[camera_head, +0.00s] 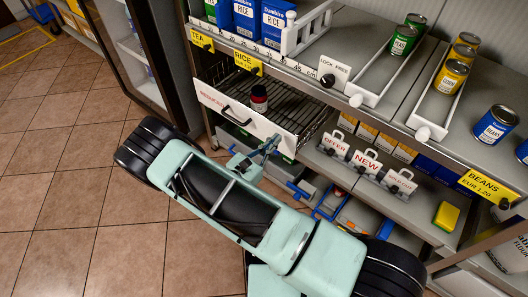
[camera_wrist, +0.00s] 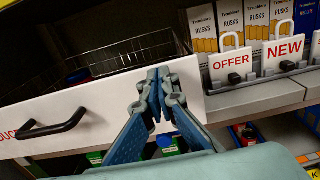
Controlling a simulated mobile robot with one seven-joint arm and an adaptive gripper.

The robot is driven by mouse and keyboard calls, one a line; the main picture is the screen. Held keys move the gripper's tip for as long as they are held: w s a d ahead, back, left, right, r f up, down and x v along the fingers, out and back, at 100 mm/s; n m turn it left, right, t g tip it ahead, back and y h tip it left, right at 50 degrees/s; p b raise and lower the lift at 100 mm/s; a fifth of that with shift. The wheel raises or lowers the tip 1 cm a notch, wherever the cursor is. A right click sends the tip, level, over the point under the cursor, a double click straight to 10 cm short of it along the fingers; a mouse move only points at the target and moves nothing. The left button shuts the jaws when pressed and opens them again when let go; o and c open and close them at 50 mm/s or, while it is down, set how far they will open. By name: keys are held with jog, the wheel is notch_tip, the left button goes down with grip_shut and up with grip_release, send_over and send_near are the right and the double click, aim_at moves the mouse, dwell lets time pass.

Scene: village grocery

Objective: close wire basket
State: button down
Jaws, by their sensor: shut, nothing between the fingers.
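The wire basket is a pulled-out drawer with a white front panel (camera_head: 215,97) and a black handle (camera_head: 237,118). In the wrist view, the panel (camera_wrist: 105,110) runs across the left and middle, with the handle (camera_wrist: 52,128) at the left. Its wire sides (camera_wrist: 130,52) show behind the panel. A dark jar with a red label (camera_head: 259,98) stands in the basket. My gripper (camera_head: 272,141) is shut and empty at the right part of the panel. In the wrist view, the fingertips (camera_wrist: 159,76) overlap the panel's right part; contact cannot be told.
Shelves with cans (camera_head: 452,76) and rice boxes (camera_head: 277,20) lie above the basket. OFFER and NEW tags (camera_wrist: 230,62) stand on the shelf right of it. Blue-edged crates (camera_head: 330,203) sit below. Open tiled floor (camera_head: 70,150) lies to the left.

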aim_at(283, 132)
jog(key=shift+x, duration=0.9)
jog(key=shift+x, duration=2.75)
jog(key=shift+s+a, duration=0.3)
jog(key=p+v, duration=0.1)
jog(key=v, duration=1.2)
jog(key=shift+s, duration=0.2)
